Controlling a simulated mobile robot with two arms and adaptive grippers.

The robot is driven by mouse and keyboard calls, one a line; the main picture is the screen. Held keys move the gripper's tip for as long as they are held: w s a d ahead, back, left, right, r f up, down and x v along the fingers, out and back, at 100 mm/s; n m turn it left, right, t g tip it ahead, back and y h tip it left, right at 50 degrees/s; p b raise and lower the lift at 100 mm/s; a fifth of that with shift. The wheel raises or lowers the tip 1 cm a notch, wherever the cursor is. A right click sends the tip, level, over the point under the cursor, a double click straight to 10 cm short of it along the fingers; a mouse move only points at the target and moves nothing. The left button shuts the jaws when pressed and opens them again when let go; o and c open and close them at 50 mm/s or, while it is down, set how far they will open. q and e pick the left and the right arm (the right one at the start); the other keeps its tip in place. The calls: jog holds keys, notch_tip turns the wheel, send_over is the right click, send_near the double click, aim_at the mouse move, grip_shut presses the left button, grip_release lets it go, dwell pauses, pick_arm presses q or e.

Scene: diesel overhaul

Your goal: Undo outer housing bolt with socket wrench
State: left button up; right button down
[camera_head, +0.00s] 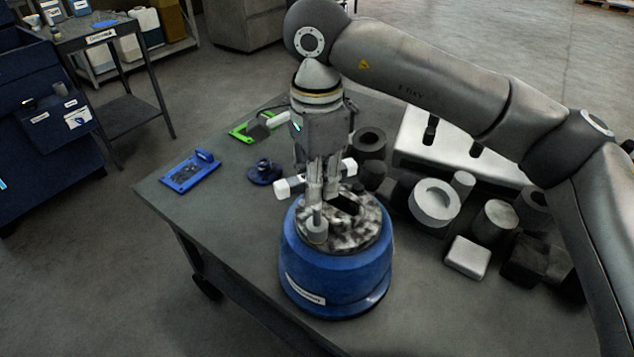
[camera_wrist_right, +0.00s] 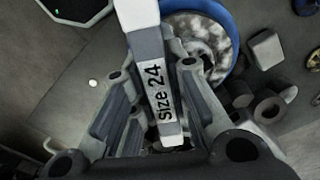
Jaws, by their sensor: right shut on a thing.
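My right gripper (camera_head: 322,188) points down over the blue housing (camera_head: 335,270) and is shut on the socket wrench (camera_head: 289,187). The wrench has a light, bar-like handle. In the right wrist view the wrench (camera_wrist_right: 160,92) lies between the fingers and reads "Size 24". A grey cylindrical end (camera_head: 317,230), seemingly the socket, is at the near left edge of the housing's mottled metal top (camera_head: 362,235). I cannot tell whether it sits on a bolt; no bolt head is visible under it. The housing also shows in the right wrist view (camera_wrist_right: 232,20). My left gripper is not in view.
The housing stands on a grey table (camera_head: 235,235). Several metal cylinders and blocks, including a pale ring (camera_head: 434,201), crowd its right side. A blue plate (camera_head: 190,172), a dark blue part (camera_head: 264,172) and a green item (camera_head: 250,130) lie behind left. The table's front left is clear.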

jog(key=n, duration=0.4)
jog(key=shift+n, duration=0.3)
jog(key=n, duration=0.4)
jog(key=shift+r+b, duration=0.1)
jog(key=shift+b, duration=0.2)
